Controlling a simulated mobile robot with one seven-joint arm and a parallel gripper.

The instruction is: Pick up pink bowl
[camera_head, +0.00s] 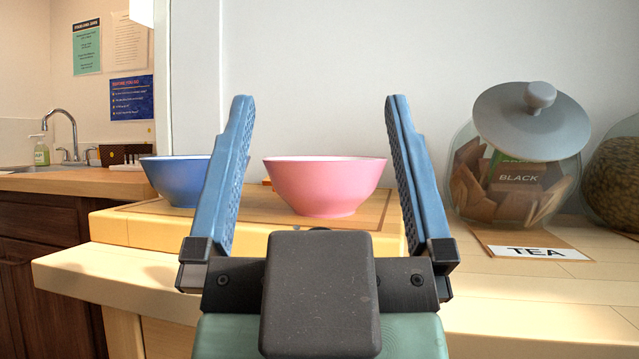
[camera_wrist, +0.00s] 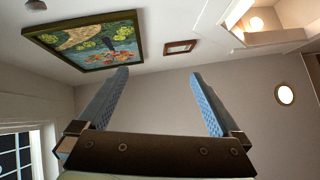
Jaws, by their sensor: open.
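The pink bowl (camera_head: 325,186) stands upright on a wooden board (camera_head: 150,228) in the head view, showing between my gripper's fingers. My gripper (camera_head: 316,100) is open and empty, with its two blue fingers spread wide and pointing up in the picture. The bowl appears farther off than the fingers and is apart from them. My gripper also shows in the wrist view (camera_wrist: 158,75), open with nothing between its fingers. The bowl is not visible in the wrist view, which shows walls and pictures.
A blue bowl (camera_head: 175,182) stands left of the pink one, partly hidden by my left finger. A glass tea jar (camera_head: 515,190) with a grey lid stands at the right, with a TEA card (camera_head: 530,252) before it. A second jar (camera_head: 615,180) is at the right edge.

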